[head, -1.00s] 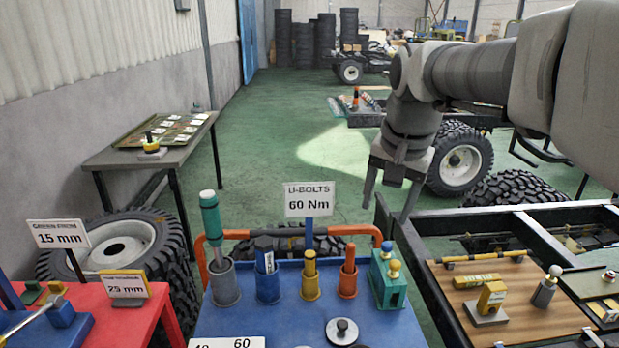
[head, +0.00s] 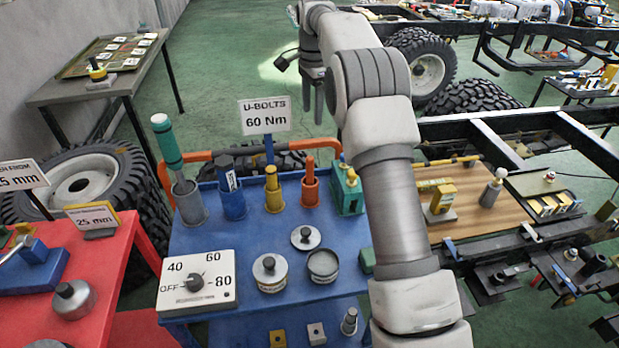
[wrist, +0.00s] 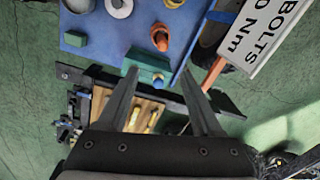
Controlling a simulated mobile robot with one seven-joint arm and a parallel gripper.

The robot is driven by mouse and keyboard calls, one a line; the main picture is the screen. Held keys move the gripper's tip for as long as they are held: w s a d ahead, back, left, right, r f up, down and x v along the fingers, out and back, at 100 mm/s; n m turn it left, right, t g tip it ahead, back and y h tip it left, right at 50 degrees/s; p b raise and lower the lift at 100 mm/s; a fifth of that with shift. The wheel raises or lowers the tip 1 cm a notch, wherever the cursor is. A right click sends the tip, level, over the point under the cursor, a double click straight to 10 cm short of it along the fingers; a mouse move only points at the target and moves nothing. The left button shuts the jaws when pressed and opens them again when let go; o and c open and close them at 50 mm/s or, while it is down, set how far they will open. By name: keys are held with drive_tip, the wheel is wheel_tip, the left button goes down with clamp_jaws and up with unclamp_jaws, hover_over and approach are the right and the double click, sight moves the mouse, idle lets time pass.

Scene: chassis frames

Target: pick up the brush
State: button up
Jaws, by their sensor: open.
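No thing shows plainly as a brush. The likeliest is a tall green-handled tool with a pale top (head: 166,140), standing tilted in a grey cup (head: 190,204) at the left back of the blue bench (head: 225,250); its lower end is hidden in the cup. My gripper (head: 312,103) is open and empty, beyond the back edge of the bench, to the right of that tool and apart from it. In the wrist view my gripper's two fingers (wrist: 158,72) are spread wide, with a green block (wrist: 148,65) seen between them.
Blue, yellow and orange cups with tools stand beside the grey cup, near the U-bolts sign (head: 265,117) and orange rail (head: 205,155). A dial box (head: 196,284) and round tins (head: 270,272) are in front. A black frame (head: 500,140) is right, a red table (head: 90,260) left.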

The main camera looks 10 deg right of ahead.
drive_tip(key=m, duration=0.1)
hover_over(310, 170)
drive_tip(key=w, duration=0.2)
wheel_tip(310, 170, down, 4)
drive_tip(key=shift+g, duration=0.3)
drive_tip(key=f, duration=1.2)
drive_tip(key=shift+s+d+f+b, duration=0.1)
drive_tip(key=shift+d+f+b, duration=0.15)
drive_tip(key=shift+b, duration=0.1)
drive_tip(key=shift+s+a+f, duration=0.1)
drive_tip(key=shift+s+f, duration=0.05)
drive_tip(key=shift+f, duration=1.15)
drive_tip(key=shift+s+a+f, duration=0.1)
drive_tip(key=shift+f, duration=1.2)
clamp_jaws()
